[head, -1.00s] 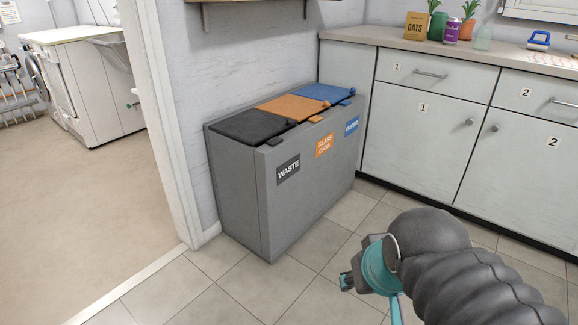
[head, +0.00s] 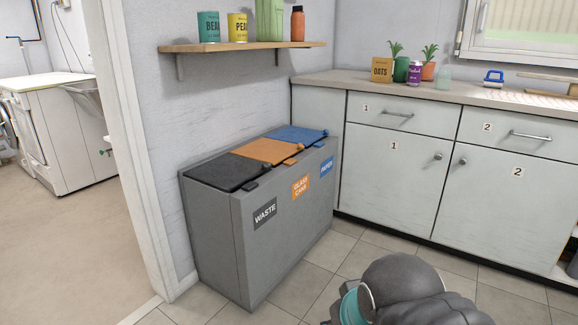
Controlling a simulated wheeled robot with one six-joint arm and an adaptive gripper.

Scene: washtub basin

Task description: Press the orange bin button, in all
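The grey sorting bin (head: 215,232) stands against the wall with three shut lids. The orange lid (head: 266,151) is in the middle, between the black lid (head: 227,172) and the blue lid (head: 296,135). A small orange button tab (head: 290,161) sits at the orange lid's front edge, above the orange "GLASS CANS" label (head: 301,188). My arm shows at the bottom right, its wrist with a teal band, on the floor side in front of the bin and well apart from it. My gripper's fingers are below the picture's edge.
A wooden shelf (head: 245,47) with cans and bottles hangs above the bin. A counter (head: 430,92) with numbered cabinets stands to the right of the bin. A white door frame (head: 140,150) is on the left. Tiled floor (head: 345,262) in front of the bin is clear.

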